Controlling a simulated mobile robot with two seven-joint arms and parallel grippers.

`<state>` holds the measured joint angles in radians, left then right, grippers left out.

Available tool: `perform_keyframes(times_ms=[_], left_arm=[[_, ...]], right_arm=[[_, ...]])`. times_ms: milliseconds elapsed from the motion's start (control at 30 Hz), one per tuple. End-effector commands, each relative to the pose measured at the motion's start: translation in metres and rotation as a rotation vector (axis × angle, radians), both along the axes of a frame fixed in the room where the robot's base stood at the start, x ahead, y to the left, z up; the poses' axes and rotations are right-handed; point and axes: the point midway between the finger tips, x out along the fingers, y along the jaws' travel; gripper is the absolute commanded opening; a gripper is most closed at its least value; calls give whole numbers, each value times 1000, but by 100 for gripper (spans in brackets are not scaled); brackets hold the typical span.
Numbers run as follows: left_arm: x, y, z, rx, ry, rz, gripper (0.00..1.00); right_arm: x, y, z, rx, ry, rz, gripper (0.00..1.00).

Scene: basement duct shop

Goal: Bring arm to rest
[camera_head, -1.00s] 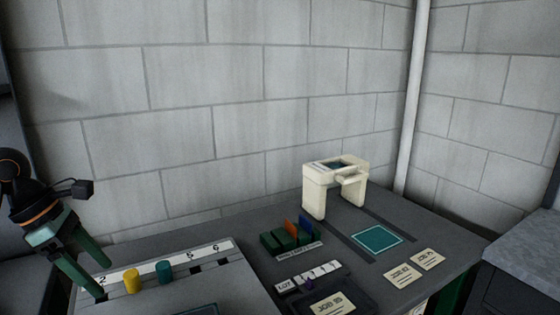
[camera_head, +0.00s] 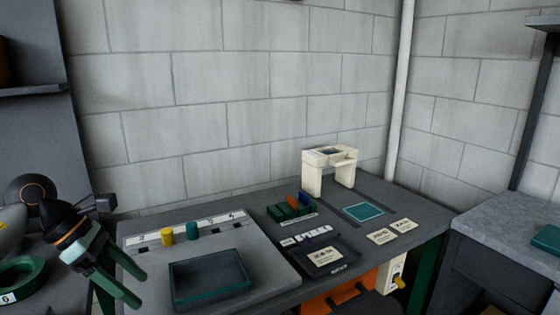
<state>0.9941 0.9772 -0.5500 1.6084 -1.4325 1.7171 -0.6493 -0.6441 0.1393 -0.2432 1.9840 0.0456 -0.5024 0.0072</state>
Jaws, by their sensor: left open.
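My left gripper (camera_head: 120,288) is at the lower left, in front of the left edge of the grey board on the workbench (camera_head: 255,203). Its two green fingers are spread and nothing is between them. My right gripper is not in view.
A dark tray (camera_head: 210,277) lies on the board. A cream arch-shaped device (camera_head: 330,157), a teal square (camera_head: 363,211), a rack of coloured pieces (camera_head: 289,208) and label cards (camera_head: 381,237) are farther right. A green ring (camera_head: 22,278) is at far left.

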Motion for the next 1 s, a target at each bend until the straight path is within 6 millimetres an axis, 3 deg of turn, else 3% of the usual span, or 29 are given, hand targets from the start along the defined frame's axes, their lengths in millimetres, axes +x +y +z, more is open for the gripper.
perform_keyframes(times_ms=[33, 133, 300, 400, 467, 567, 667, 767, 833, 967, 1000], left_arm=[[-1, -24, -5, -84, 24, -8, 76], [-4, -69, -11, -271, 73, 3, 76], [-14, -144, -7, -674, 236, 101, 76], [-17, -175, 3, -944, 386, 227, 76], [-15, -186, 7, -1099, 488, 327, 76], [-8, -190, 8, -1343, 675, 528, 76], [1, -181, -5, -1560, 877, 773, 76], [4, -164, -36, -1743, 1089, 1061, 76], [-1, -150, -68, -1847, 1238, 1289, 76], [-34, -125, -141, -1973, 1508, 1760, 76], [-51, -120, -165, 1940, -1541, -1864, 76]], right_arm=[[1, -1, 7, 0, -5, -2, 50], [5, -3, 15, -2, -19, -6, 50], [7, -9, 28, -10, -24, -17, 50], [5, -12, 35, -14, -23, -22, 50], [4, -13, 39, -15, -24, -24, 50], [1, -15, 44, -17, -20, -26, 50], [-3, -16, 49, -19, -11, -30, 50], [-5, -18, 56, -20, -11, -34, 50], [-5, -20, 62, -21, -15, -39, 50], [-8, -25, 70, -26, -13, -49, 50], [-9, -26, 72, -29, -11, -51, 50]])
